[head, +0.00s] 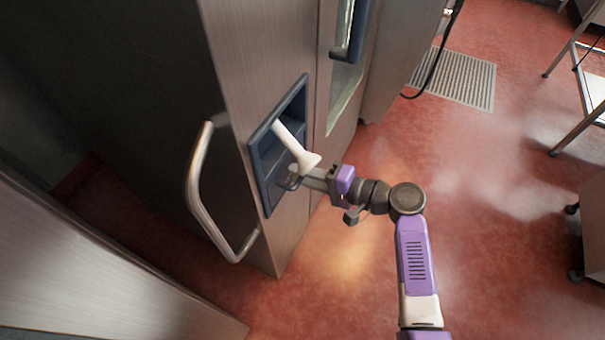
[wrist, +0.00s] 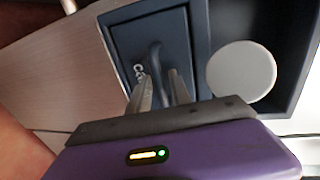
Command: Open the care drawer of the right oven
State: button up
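The care drawer (wrist: 135,50) is a dark blue front with partly hidden white lettering, set in a dark blue recess in the oven's steel side. It appears closed in the wrist view. Its slim dark handle (wrist: 156,62) stands out from the front. My gripper (wrist: 160,78) is at the handle, with one finger on each side of it. The fingers are apart, and a gap shows between the handle and the right finger. In the head view my gripper (head: 296,178) reaches into the lower part of the recess, and the fingertips are partly hidden.
A white funnel-shaped piece (head: 294,146) sticks out of the recess (head: 304,92) just above my gripper; its round end (wrist: 241,77) is right of the fingers. A large bar handle (head: 198,190) stands out at left. The red floor (head: 470,200) at right is open.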

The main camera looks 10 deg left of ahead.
grip_shut()
dwell(1.2)
